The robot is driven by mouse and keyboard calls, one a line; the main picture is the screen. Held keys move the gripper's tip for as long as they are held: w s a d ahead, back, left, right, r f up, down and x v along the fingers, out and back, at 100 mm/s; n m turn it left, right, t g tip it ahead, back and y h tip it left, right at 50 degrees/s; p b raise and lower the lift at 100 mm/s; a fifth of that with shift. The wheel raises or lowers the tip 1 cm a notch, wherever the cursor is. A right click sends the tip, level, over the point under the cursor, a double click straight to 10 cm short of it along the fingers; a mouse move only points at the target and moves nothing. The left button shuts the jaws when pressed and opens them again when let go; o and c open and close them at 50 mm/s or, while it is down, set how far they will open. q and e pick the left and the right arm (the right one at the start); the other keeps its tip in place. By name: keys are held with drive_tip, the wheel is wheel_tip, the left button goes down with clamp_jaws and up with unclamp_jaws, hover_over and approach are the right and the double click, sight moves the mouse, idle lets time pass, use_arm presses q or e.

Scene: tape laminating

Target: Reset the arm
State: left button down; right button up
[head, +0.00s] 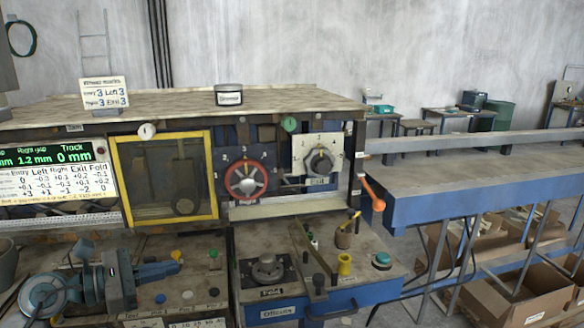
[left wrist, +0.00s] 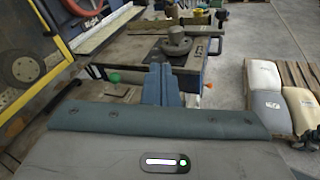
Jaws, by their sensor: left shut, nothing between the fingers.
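My left arm comes in low at the left of the head view. Its gripper (head: 172,267) has its fingers together and points right, above the front ledge of the machine. Nothing shows between the fingers. In the left wrist view the two blue fingers (left wrist: 162,86) are side by side, with a grey round knob on a plate (left wrist: 176,44) beyond them. My right arm and gripper are not in view.
The machine has a yellow-framed window (head: 164,222), a red-ringed dial (head: 246,179), a white-plated dial (head: 318,160) and an orange handle (head: 372,193). A blue-sided conveyor (head: 470,205) runs right. Cardboard boxes (head: 520,298) lie below it. Sacks on a pallet (left wrist: 268,105) stand right in the wrist view.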

use_arm(q)
drive_tip(key=s+a+f+m+t+y, duration=0.4)
drive_tip(key=f+m+y, duration=0.4)
drive_tip(key=m, duration=0.7)
drive_tip(key=s+a+f+m+t+y, duration=0.4)
drive_tip(key=m+y, duration=0.6)
drive_tip(key=m, duration=0.6)
drive_tip(key=s+d+f+n+g+h, duration=0.2)
drive_tip(key=s+d+f+n+g, duration=0.15)
drive_tip(key=s+f+g, duration=0.5)
drive_tip(key=s+d+f+n+g+h, duration=0.25)
drive_tip(key=s+f+n+g, duration=0.25)
drive_tip(key=s+f, duration=0.65)
wheel_tip(320, 180, down, 28)
drive_tip(key=s+a+g+b, duration=0.1)
drive_tip(key=a+g, duration=0.1)
drive_tip(key=s+a+f, duration=0.1)
drive_tip(key=s+f, duration=1.8)
drive_tip(key=f, duration=0.3)
drive_tip(key=shift+s+a+f+g+y+b, duration=0.15)
drive_tip(key=shift+s+g+y+b, duration=0.05)
drive_tip(key=shift+g+y+b, duration=0.2)
